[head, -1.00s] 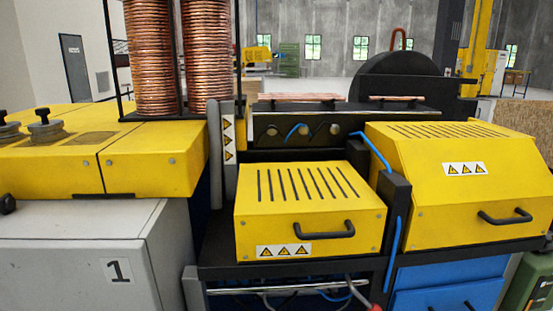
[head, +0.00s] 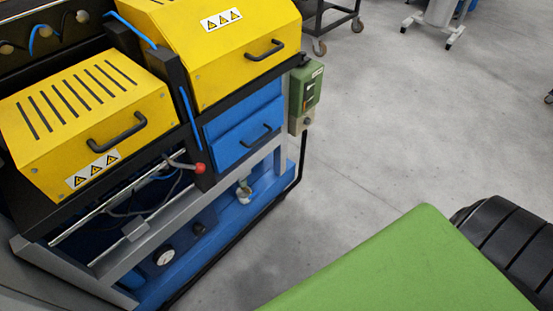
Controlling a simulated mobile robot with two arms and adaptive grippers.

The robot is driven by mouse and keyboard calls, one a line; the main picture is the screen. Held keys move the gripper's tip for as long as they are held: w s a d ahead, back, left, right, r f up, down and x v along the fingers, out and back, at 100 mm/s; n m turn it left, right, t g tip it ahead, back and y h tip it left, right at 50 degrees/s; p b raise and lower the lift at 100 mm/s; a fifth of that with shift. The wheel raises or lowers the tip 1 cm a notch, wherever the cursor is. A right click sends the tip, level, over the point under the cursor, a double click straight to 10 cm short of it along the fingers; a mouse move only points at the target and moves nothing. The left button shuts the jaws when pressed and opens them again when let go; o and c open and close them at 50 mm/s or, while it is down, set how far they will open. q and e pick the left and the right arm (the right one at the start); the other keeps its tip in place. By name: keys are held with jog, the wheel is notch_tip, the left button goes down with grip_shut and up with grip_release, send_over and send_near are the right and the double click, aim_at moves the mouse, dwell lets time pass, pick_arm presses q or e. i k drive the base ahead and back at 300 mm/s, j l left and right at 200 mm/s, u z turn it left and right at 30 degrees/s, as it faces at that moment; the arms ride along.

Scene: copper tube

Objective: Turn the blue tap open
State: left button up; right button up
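I cannot clearly make out a blue tap in the head view. A small pale fitting (head: 243,190) sits low on the machine's frame, below the blue drawers (head: 243,125). It is too small to tell whether it is a tap. A lever with a red knob (head: 200,168) sticks out under the yellow covers. A round gauge (head: 165,257) and a dark knob (head: 199,229) are on the blue lower panel. Neither of my grippers is in view.
Yellow covers with black handles (head: 90,120) top the machine. A green control box (head: 305,90) hangs at its right end. A green surface (head: 410,275) fills the lower right. Open grey floor (head: 370,130) lies right of the machine. A dark cart (head: 330,15) stands behind.

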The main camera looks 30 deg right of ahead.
aim_at(255, 194)
jog(key=z, duration=0.7)
